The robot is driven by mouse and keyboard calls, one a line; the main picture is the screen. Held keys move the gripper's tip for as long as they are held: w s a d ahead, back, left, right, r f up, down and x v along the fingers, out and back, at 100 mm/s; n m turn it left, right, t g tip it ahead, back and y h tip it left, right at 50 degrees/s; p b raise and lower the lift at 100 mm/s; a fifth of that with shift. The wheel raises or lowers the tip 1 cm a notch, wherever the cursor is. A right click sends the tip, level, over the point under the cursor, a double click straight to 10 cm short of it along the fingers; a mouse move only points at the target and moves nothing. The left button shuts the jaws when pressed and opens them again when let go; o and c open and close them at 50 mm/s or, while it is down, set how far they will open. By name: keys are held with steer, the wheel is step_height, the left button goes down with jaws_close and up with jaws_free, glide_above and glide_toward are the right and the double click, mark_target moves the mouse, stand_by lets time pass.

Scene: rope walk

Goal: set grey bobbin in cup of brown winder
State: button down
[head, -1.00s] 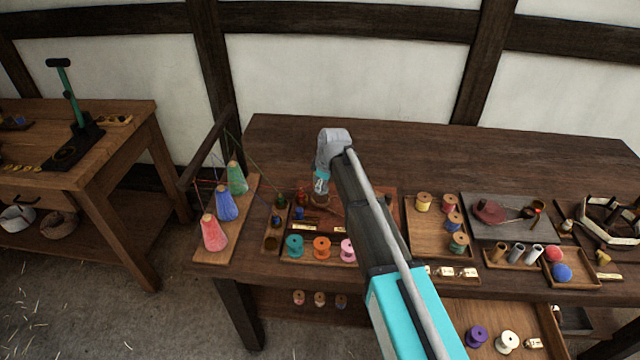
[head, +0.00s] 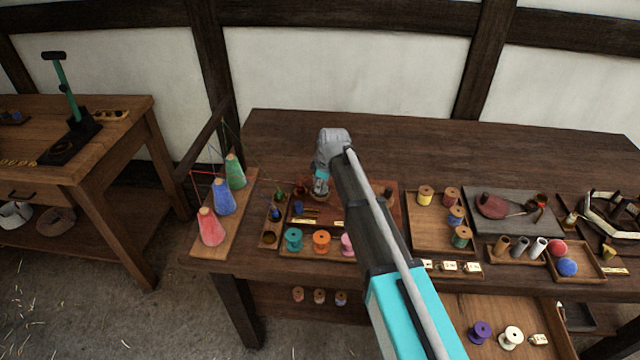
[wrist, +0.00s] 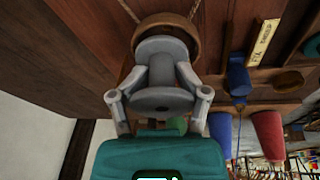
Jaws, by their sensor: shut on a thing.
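My gripper (wrist: 161,78) is shut on the grey bobbin (wrist: 158,99), whose near flange shows between the fingers in the wrist view. The round brown cup (wrist: 197,42) of the winder lies just past the bobbin's far end, and its rim shows around that end. I cannot tell whether the bobbin is inside the cup or just short of it. In the head view my gripper (head: 320,184) points down over the brown board at the table's middle left. The bobbin and most of the winder are hidden there by my gripper and arm.
Teal (head: 293,239) and orange (head: 321,241) spools stand in front of the gripper. Red (head: 210,228), blue (head: 224,198) and green (head: 235,172) thread cones stand to the left. A spool tray (head: 422,240) lies right of my arm. The table's back (head: 420,150) is clear.

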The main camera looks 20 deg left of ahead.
steer(key=shift+f+b, duration=0.55)
steer(key=shift+f, duration=0.05)
jaws_free()
stand_by(0.3)
steer(key=shift+r, duration=0.1)
